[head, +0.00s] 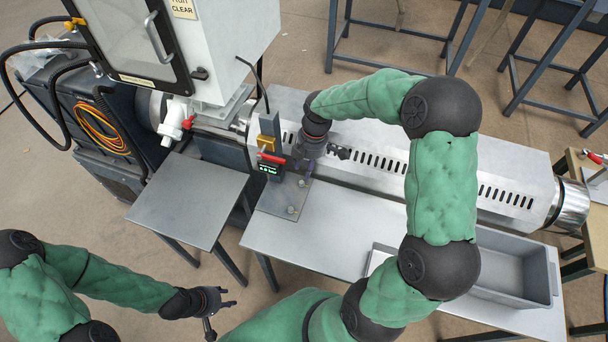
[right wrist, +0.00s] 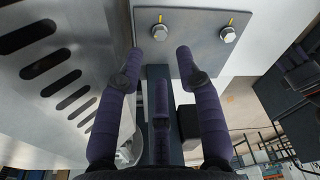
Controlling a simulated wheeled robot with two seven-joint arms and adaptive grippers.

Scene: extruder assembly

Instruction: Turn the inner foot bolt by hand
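A flat metal foot plate (head: 285,197) at the base of a dark post carries two hex bolts. In the right wrist view, the bolt nearer the slotted cover (right wrist: 159,32) and the other bolt (right wrist: 228,34) both sit on the plate (right wrist: 195,55), each with a yellow mark beside it. My right gripper (right wrist: 158,55) is open, its purple fingers spread and empty. Its fingertips point towards the bolt nearer the cover and look apart from it. In the head view the right gripper (head: 308,163) is beside the post. My left gripper (head: 224,304) is open and empty at lower left.
The slotted metal cover (head: 400,165) runs along the bench close to my right gripper. A post (head: 271,132) with a small display (head: 270,168) and red handle stands beside it. A grey bin (head: 510,270) is at right; a small side table (head: 190,200) is at left.

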